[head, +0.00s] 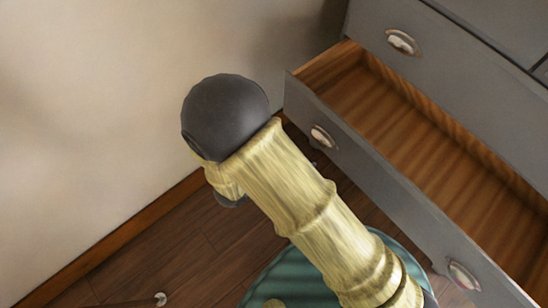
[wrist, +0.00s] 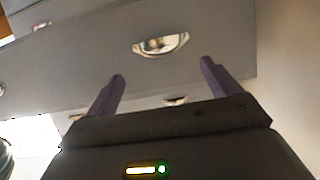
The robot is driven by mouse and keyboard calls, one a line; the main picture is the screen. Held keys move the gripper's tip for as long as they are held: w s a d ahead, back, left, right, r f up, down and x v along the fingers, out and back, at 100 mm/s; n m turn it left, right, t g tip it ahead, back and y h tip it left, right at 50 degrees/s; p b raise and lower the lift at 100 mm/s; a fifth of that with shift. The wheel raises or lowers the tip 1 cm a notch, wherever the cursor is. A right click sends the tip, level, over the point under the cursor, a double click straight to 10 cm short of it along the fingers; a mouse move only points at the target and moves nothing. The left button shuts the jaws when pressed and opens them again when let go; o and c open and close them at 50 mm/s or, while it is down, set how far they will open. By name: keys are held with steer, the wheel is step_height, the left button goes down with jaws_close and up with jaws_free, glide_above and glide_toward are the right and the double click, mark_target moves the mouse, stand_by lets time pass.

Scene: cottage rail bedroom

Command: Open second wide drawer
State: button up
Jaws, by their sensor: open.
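The grey dresser (head: 470,75) stands at the right in the head view. One wide drawer (head: 370,172) is pulled out, showing an empty-looking wooden inside; its front has two metal cup handles, a left one (head: 323,137) and a right one (head: 463,276). The drawer above it is shut and has a cup handle (head: 402,41). In the wrist view my gripper (wrist: 162,70) is open, with two purple fingers apart and nothing between them. A drawer front with a cup handle (wrist: 160,44) lies beyond the fingertips. My gripper is hidden in the head view.
A bare cream wall (head: 110,100) with a wooden baseboard (head: 120,236) is at the left. Dark wood floor (head: 190,260) lies below. Another cup handle (wrist: 176,101) shows lower down between the fingers. Which row the open drawer belongs to is unclear.

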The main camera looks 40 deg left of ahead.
steer(key=v, duration=0.7)
steer(key=shift+s+p, duration=0.2)
steer(key=shift+p, duration=0.1)
steer(key=shift+a, duration=0.1)
steer(key=shift+w, duration=0.1)
